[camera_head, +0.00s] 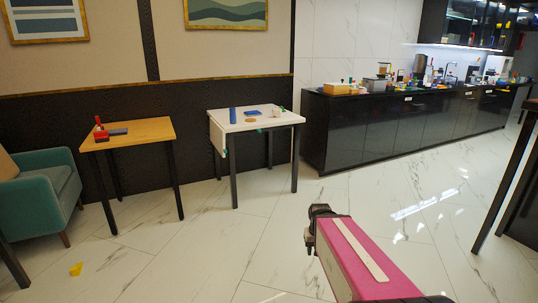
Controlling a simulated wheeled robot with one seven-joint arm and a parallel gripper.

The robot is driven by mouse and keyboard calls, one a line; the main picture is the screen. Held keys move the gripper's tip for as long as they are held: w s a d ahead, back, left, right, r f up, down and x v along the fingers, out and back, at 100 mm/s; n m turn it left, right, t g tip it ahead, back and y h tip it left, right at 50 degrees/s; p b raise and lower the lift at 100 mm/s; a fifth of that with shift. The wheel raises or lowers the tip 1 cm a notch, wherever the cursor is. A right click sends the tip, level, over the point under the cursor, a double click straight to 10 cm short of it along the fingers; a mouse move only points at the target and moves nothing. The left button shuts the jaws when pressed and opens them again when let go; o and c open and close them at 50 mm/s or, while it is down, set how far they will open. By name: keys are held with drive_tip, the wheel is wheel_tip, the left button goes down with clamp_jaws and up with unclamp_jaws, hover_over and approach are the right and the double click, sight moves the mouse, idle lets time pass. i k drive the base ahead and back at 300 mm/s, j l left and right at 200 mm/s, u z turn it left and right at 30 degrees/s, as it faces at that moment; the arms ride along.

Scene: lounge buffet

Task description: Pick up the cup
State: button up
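A small pale cup-like thing (276,112) stands on the right part of the white table (228,128). It is far off and too small to make out in detail. My gripper (311,238) is at the end of my pink arm, low in the middle of the view. It is over the open floor, well short of the white table and apart from everything on it. Its fingers are dark and turned away, so whether it is open or shut does not show.
The white table also holds a blue cylinder (232,115), a flat blue item (252,113) and a round tan item (250,120). A wooden table (150,130), teal armchair (45,185) and black counter (400,125) stand around. A yellow item (76,269) lies on the floor. The central floor is clear.

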sight(277, 112)
drive_tip(key=i, duration=1.95)
